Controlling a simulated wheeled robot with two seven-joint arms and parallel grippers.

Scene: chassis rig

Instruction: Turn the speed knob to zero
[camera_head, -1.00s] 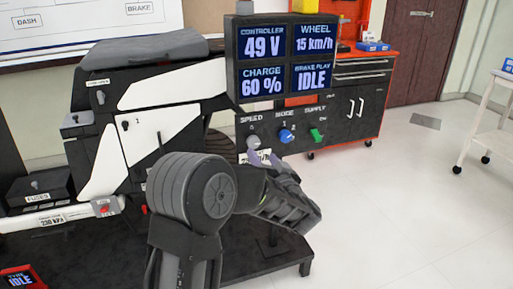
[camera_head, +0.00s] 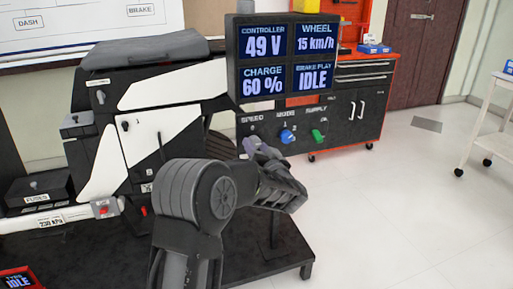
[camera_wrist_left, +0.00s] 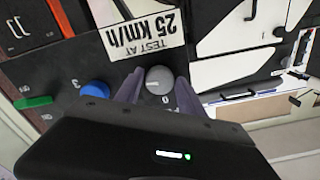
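The grey speed knob (camera_wrist_left: 158,80) sits on the dark panel in the left wrist view, with a "0" mark beside it. My left gripper (camera_wrist_left: 159,88) has its two purple fingers apart, one on each side of the knob; I cannot tell whether they touch it. In the head view my left gripper (camera_head: 249,146) is at the panel under the SPEED label and hides most of the knob. The display (camera_head: 286,55) reads WHEEL 15 km/h, CONTROLLER 49 V, CHARGE 60 % and BRAKE PLAY IDLE. My right gripper is not in view.
The blue knob (camera_head: 287,136) and green knob (camera_head: 318,136) are close to the right of the speed knob. A "TEST AT 25 km/h" sign (camera_wrist_left: 148,35) is by the knob. The black and white chassis (camera_head: 160,95) stands left. Open floor lies right.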

